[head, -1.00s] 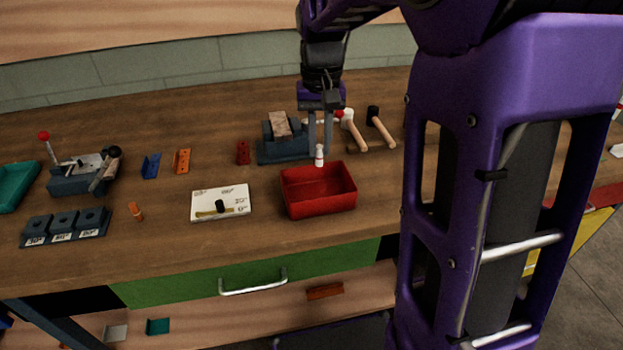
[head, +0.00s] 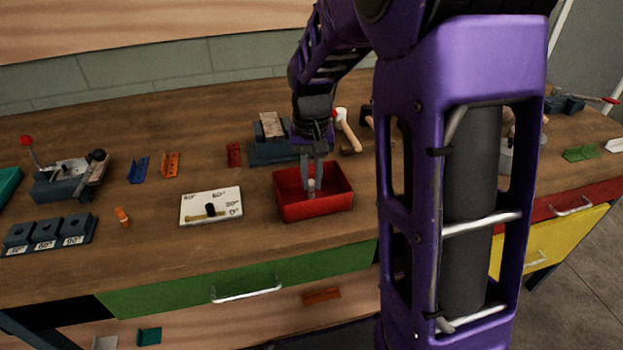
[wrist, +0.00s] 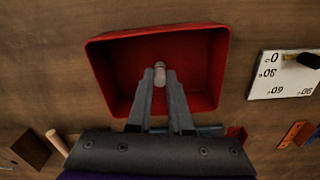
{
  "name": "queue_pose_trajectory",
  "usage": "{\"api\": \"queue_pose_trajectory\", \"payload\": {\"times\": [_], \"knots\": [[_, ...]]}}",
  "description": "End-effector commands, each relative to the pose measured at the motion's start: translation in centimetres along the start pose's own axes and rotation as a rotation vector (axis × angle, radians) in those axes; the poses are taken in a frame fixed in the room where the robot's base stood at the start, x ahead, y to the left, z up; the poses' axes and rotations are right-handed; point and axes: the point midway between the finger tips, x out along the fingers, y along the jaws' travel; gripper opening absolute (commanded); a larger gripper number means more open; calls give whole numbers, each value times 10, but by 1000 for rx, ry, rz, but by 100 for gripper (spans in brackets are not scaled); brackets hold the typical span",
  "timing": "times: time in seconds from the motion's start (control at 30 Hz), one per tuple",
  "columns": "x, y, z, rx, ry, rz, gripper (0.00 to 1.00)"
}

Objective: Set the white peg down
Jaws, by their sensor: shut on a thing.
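The white peg (head: 311,186) is upright between the fingertips of my gripper (head: 312,178), inside the outline of the red tray (head: 331,204). In the wrist view the peg (wrist: 160,76) shows pale at the tips of my gripper (wrist: 160,84), with the red tray (wrist: 218,75) around it. My gripper is shut on the peg. I cannot tell whether the peg's lower end touches the tray floor.
A white angle card (head: 212,206) lies left of the tray. A dark block fixture (head: 275,150) and a wooden mallet (head: 346,131) stand behind it. An orange peg (head: 122,217) stands farther left. The bench between card and front edge is clear.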

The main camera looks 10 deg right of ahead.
Motion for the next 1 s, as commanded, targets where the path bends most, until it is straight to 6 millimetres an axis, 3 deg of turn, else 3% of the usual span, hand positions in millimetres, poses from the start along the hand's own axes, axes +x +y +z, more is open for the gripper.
{"api": "queue_pose_trajectory", "payload": {"times": [0.27, 0.3, 0.43, 0.77, 0.87, 1.0], "knots": [[4, 0, 0, 0, 0, 0, 0], [2, 0, 0, 0, 0, 0, 24], [2, 0, 0, 0, 0, 0, 47], [0, 0, 0, 0, 0, 0, 48], [-10, 0, 0, 0, 1, 0, 48], [-36, 0, -1, 0, 5, -1, 48]]}}
